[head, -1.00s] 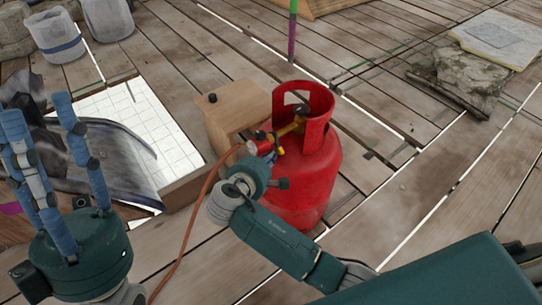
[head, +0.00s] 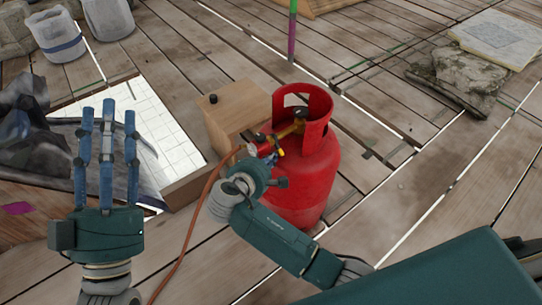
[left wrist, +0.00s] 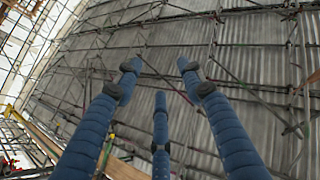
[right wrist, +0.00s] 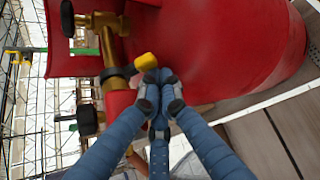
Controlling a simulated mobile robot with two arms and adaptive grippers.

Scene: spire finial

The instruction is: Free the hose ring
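The red gas cylinder (head: 305,170) stands upright in the head view, with a brass valve (head: 290,130) inside its collar. An orange hose (head: 196,215) runs from the valve area to the lower left. No separate hose ring can be made out. My right gripper (right wrist: 160,82) has its three fingertips close together at the valve, beside a red sleeve (right wrist: 118,102) and just below a yellow lever tip (right wrist: 146,62). Whether they pinch the lever is unclear. My left gripper (head: 108,112) is open and empty, fingers spread, left of the cylinder; its fingers also show in the left wrist view (left wrist: 160,80).
A wooden box (head: 236,112) stands just left of the cylinder. White tiled sheeting (head: 150,125) and dark rubble (head: 25,125) lie behind my left gripper. Grey buckets (head: 60,38) stand at the back left. A stone slab (head: 460,80) lies at the back right; planks on the right are clear.

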